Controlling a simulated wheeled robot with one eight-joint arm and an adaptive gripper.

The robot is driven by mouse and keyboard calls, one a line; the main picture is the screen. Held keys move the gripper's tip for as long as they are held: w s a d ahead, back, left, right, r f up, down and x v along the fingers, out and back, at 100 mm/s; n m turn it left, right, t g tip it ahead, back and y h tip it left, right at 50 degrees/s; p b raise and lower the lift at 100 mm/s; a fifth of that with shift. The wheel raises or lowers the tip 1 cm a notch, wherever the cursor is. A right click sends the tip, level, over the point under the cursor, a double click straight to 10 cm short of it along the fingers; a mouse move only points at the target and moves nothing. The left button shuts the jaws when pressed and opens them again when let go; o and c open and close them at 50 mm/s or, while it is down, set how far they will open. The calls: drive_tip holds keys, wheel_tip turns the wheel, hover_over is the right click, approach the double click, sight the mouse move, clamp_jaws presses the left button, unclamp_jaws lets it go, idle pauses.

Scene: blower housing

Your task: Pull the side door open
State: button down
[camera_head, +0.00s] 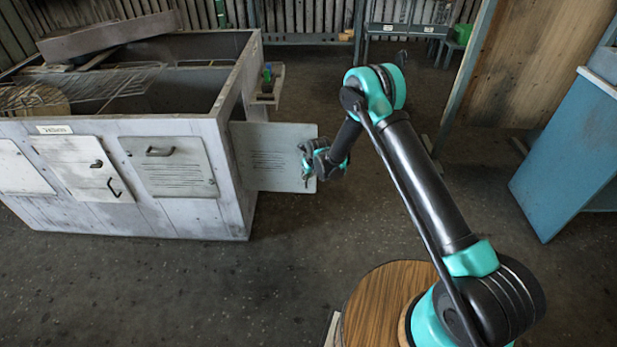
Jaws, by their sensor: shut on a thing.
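The blower housing (150,128) is a large pale, worn box at the left, open at the top. Its side door (268,148), a pale grey panel with lines of small print, stands out to the right from the housing's right end, swung open at a clear angle. My gripper (306,177) is at the door's free right edge and shut on it. The handle is hidden behind the gripper, so I cannot tell whether the fingers hold the handle or the edge.
The front has closed panels with dark handles (160,151). A small shelf with a green bottle (268,74) hangs on the right end, above the door. A blue cabinet (565,150) stands at the right. The dark floor (290,260) in front is clear.

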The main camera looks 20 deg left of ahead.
drive_tip(key=c, duration=1.6)
unclamp_jaws()
drive_tip(key=shift+s+a, duration=0.35)
drive_tip(key=shift+a, duration=0.35)
drive_tip(key=shift+w+d, duration=0.1)
drive_tip(key=shift+d, duration=0.2)
drive_tip(key=shift+r, duration=0.1)
drive_tip(key=v, duration=1.1)
drive_tip(key=shift+d+r, duration=0.15)
drive_tip(key=shift+r, duration=0.2)
